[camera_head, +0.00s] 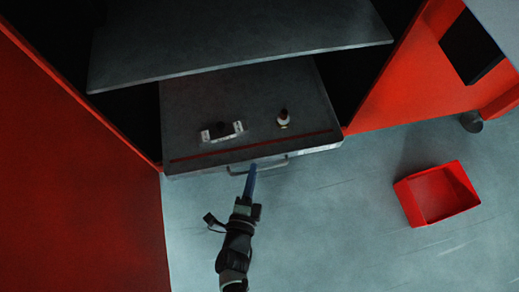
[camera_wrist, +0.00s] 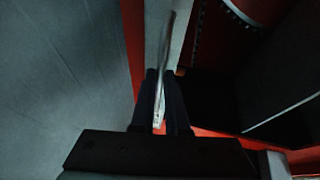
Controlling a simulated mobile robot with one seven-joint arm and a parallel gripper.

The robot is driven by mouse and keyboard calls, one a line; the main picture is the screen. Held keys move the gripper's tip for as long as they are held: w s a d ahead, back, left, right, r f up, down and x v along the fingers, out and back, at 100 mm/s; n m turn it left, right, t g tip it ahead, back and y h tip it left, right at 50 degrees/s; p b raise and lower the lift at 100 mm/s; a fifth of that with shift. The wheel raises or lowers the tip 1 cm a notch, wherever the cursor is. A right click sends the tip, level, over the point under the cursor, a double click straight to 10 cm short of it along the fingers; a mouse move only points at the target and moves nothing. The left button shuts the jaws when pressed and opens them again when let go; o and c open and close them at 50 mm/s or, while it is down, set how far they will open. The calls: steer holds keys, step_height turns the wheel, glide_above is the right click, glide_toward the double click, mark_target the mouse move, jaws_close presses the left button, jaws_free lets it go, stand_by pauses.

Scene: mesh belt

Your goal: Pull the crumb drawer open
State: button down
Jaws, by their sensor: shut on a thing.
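The crumb drawer (camera_head: 250,92) is a wide grey tray under a grey upper panel, and it stands out from the red machine. A thin bar handle (camera_head: 270,167) runs along the middle of its front face. My gripper (camera_head: 252,170) reaches the handle from the front. In the wrist view, the two dark fingers of my gripper (camera_wrist: 163,78) close on both sides of the pale handle bar (camera_wrist: 170,45). The fingers hide part of the bar.
A small black and silver part (camera_head: 221,131) and a small bottle (camera_head: 283,118) stand on the drawer. A red wall (camera_head: 75,150) is at the left. A red open bin (camera_head: 437,194) sits on the floor (camera_head: 345,235) at the right. The floor before the drawer is clear.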

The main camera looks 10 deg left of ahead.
steer(key=s+d, duration=0.2)
steer(key=s, duration=0.6)
steer(key=s+d, duration=0.3)
steer(key=s, duration=0.5)
steer(key=shift+s, duration=0.15)
steer(key=c, duration=1.2)
jaws_free()
steer(key=p+v, duration=0.4)
steer(key=v, duration=0.9)
